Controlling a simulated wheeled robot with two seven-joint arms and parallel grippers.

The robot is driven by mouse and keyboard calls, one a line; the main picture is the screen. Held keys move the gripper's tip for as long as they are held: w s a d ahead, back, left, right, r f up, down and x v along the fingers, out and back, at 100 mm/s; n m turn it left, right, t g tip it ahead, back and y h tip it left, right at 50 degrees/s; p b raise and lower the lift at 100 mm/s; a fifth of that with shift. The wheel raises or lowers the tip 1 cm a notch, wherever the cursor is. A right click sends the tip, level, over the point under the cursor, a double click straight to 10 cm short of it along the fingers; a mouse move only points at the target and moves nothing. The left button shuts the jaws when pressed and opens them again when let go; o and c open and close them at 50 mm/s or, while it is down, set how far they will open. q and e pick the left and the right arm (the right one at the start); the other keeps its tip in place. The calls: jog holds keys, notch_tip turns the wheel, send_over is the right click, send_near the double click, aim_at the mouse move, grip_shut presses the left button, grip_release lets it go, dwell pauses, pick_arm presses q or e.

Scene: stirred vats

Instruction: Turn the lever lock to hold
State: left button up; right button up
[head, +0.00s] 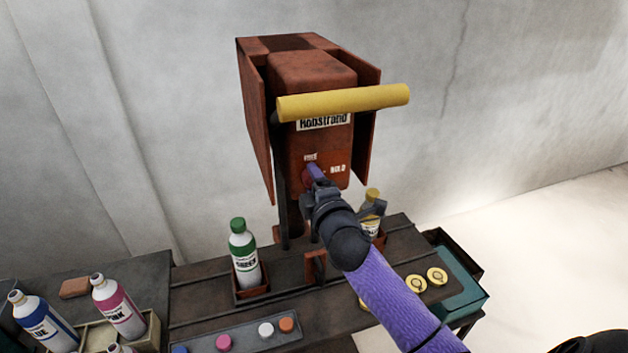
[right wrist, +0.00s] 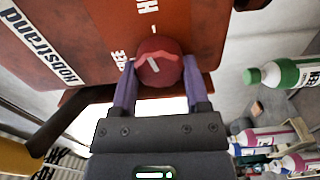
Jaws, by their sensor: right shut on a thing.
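The lever lock is a round dark red knob (right wrist: 160,58) with a white mark, on the front of a rust-red machine (head: 318,75). In the head view the knob is mostly hidden by my right gripper (head: 315,172). A FREE label (head: 310,157) sits above it and a HOLD label (head: 338,169) to its right. In the right wrist view the two purple fingers of my right gripper (right wrist: 159,76) are shut on the knob's sides. Its white mark is slanted there, its upper end leaning toward the FREE label (right wrist: 119,57). My left gripper is not in view.
A yellow bar handle (head: 343,102) juts out above the knob. A green-capped bottle (head: 244,262) and a yellow-capped bottle (head: 371,210) stand below on the dark bench (head: 345,315). Blue and pink bottles stand at the left. A teal crate (head: 462,292) is at the right.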

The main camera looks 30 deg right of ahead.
jog(key=shift+m, duration=1.4)
jog(key=o, duration=1.3)
jog(key=shift+s, duration=0.1)
jog(key=v, duration=0.9)
jog(key=shift+s+a, duration=0.15)
jog(key=shift+s, duration=0.2)
